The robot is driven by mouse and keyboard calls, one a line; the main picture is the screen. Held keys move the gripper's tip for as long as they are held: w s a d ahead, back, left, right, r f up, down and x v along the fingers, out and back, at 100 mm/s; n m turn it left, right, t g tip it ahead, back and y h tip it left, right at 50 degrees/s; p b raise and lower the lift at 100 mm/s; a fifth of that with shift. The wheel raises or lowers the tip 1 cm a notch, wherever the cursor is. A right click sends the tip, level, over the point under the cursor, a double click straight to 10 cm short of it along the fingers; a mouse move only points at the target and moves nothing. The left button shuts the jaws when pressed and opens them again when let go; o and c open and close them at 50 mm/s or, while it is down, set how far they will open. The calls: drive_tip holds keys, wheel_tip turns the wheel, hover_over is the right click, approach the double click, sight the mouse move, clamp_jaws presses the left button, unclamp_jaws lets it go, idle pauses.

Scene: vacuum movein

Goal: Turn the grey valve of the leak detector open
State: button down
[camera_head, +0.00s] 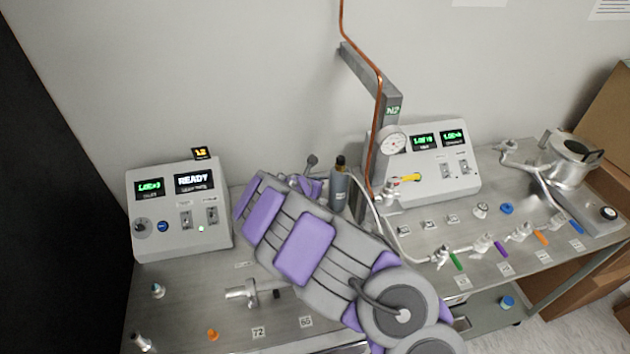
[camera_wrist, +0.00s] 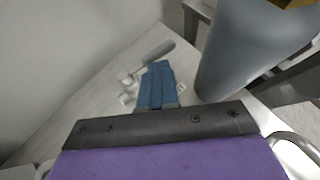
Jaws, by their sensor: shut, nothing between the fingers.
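The leak detector is probably the grey box (camera_head: 178,212) at the left, whose display reads READY. In the wrist view, a grey lever-like handle (camera_wrist: 158,50) on a small white fitting (camera_wrist: 128,90) lies just beyond my gripper (camera_wrist: 155,72); I take it for the grey valve. A small grey round-ended piece (camera_head: 311,161) just past my arm in the head view may be the same handle. My gripper's blue fingers are together and empty, close to the fitting. Whether they touch it cannot be told. In the head view my arm hides most of the gripper.
A grey bottle (camera_head: 340,188) stands close to the right of my gripper; it probably is the large grey cylinder (camera_wrist: 250,50) in the wrist view. A copper pipe (camera_head: 373,140) and second control box (camera_head: 430,165) stand beyond. Several small valves line the bench's right side.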

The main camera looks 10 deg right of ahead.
drive_tip(key=s+a+r+p, duration=0.2)
drive_tip(key=s+r, duration=0.5)
drive_tip(key=s, duration=0.3)
drive_tip(key=w+a+r+n+g+y+b, duration=0.1)
drive_tip(key=w+n+g+b, duration=0.1)
drive_tip(key=n, duration=1)
drive_tip(key=w+n+g+y+b, duration=0.1)
drive_tip(key=w+n+g+b, duration=0.15)
drive_tip(key=n, duration=0.95)
drive_tip(key=x, duration=0.7)
drive_tip(key=w+b+x, duration=0.1)
drive_tip(key=x, duration=0.2)
drive_tip(key=shift+w+d, duration=0.1)
drive_tip(key=shift+w, duration=0.1)
drive_tip(key=shift+w+d+f, duration=0.1)
drive_tip(key=shift+w+d, duration=0.1)
drive_tip(key=shift+w, duration=0.85)
